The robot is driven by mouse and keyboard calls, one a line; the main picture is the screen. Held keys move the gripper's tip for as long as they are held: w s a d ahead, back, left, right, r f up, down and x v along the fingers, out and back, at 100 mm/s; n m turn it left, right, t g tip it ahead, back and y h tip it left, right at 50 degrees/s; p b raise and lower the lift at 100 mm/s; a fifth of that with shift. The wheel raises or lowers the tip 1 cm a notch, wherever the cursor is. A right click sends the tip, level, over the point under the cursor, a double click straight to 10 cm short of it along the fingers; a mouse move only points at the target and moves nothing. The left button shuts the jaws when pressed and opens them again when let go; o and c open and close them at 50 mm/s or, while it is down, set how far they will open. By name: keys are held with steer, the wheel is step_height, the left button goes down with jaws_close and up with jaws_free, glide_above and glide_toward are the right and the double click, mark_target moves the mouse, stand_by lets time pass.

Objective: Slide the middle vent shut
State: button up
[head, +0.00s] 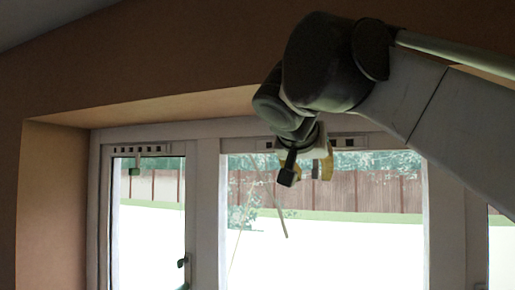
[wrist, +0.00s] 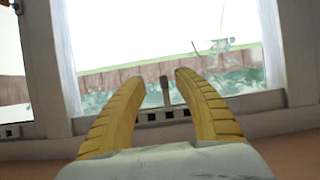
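The middle vent (wrist: 170,115) is a pale strip with dark slots along the top of the middle window; the wrist view shows it upside down. Its small grey slider tab (wrist: 165,92) sticks out between my fingers. My gripper (wrist: 160,78) is open, with one yellow finger on each side of the tab; I see gaps on both sides and no clear contact. In the head view my gripper (head: 309,168) is at the top of the middle pane. My wrist hides the central part of the vent there.
A left vent (head: 140,150) with dark slots and a hanging tab (head: 135,170) is above the left pane. The window frame (head: 207,215) stands recessed in a brown plaster wall (head: 60,200). A dark window handle (head: 182,263) is on the left sash. Another slotted vent (wrist: 10,131) shows at the wrist view's left edge.

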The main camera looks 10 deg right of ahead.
mark_target(314, 169)
step_height(314, 169, up, 4)
steer(key=p, duration=0.1)
steer(key=x, duration=0.3)
steer(key=p+x, duration=0.1)
steer(key=x, duration=0.7)
steer(key=shift+w+r+p, duration=0.2)
steer(key=shift+r+p, duration=0.15)
steer(key=shift+r, duration=0.05)
steer(key=shift+s, duration=0.1)
jaws_close()
